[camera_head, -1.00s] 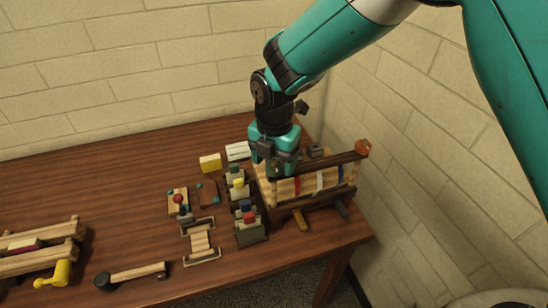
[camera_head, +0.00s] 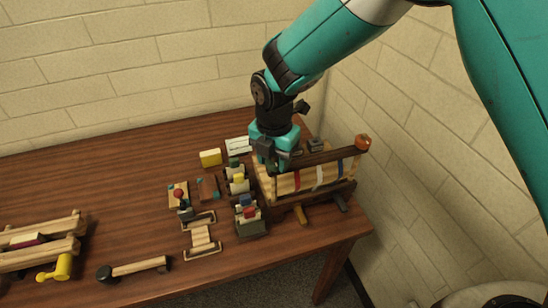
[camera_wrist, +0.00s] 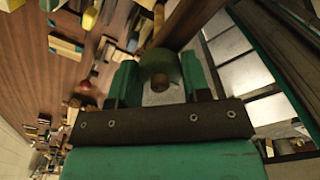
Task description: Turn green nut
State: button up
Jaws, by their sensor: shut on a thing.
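The green nut (camera_wrist: 160,65) is a rounded, dark green piece in the wrist view, with a wooden rod end below it. My gripper (camera_wrist: 160,78) is shut on it, one teal finger on each side. In the head view my gripper (camera_head: 273,162) points down at the left end of a wooden frame (camera_head: 322,157) that carries light rollers with red, blue and white bands. The nut is mostly hidden by the gripper there.
A rack of coloured pots (camera_head: 252,229) stands left of the frame. A yellow block (camera_head: 210,157), a white card (camera_head: 238,144) and a small ladder-like piece (camera_head: 201,237) lie nearby. A mallet-like tool (camera_head: 135,268) lies near the front edge. The wall is close behind.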

jog(key=m+b, duration=0.1)
jog(key=m, duration=0.2)
jog(key=m+b, duration=0.1)
jog(key=m, duration=0.3)
jog(key=m+b, duration=0.1)
jog(key=m, duration=0.2)
jog(key=shift+m, duration=2.2)
jog(key=o, duration=0.9)
jog(key=shift+r+b, duration=0.1)
jog(key=shift+b, duration=0.2)
